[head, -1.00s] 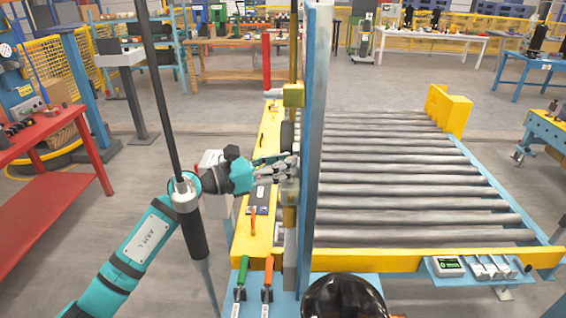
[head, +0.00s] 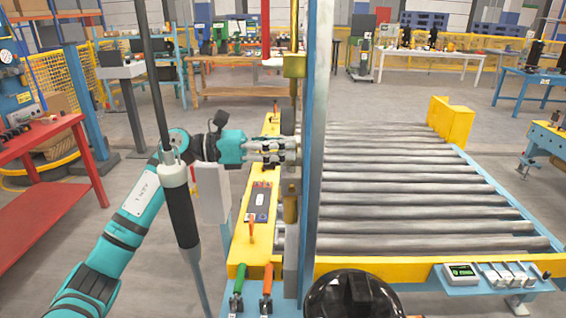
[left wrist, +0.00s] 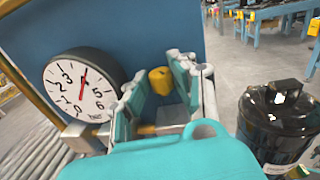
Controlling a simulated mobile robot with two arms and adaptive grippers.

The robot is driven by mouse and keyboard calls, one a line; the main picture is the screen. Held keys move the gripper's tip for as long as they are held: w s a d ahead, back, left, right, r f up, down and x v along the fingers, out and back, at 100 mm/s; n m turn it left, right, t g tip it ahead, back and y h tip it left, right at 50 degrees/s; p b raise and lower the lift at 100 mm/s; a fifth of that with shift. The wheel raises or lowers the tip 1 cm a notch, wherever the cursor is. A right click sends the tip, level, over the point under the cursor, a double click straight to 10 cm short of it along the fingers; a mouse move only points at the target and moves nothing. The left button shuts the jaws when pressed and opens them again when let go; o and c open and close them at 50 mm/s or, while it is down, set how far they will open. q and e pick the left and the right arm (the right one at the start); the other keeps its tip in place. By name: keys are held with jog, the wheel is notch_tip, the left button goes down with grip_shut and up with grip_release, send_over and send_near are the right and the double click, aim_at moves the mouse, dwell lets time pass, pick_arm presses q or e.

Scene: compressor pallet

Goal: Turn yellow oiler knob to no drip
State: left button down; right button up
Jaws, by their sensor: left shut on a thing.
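The yellow oiler knob (left wrist: 160,80) sits between the two fingers of my left gripper (left wrist: 158,92) in the left wrist view, in front of a blue upright panel. The fingers are shut on it. In the head view my left gripper (head: 285,150) reaches from the left to the near side of the tall blue post (head: 314,130); the knob itself is hidden there by the fingers. My right gripper is not in view.
A round white-faced gauge (left wrist: 82,88) with a red needle is close beside the fingers. A black tank (left wrist: 278,125) stands to the right in the wrist view. A roller conveyor (head: 410,190) lies right of the post. Green (head: 237,300) and orange (head: 267,280) handles are below.

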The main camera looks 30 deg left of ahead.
pick_arm(q)
jog(key=shift+w+a+m+g+h+b, duration=0.15)
jog(key=shift+m+g+h+b, duration=0.25)
jog(key=shift+m+g+h, duration=0.5)
jog(key=shift+g+y, duration=0.3)
jog(key=c, duration=1.1)
grip_release()
jog(key=shift+c, duration=0.2)
jog(key=shift+o, duration=0.2)
jog(key=v, duration=0.8)
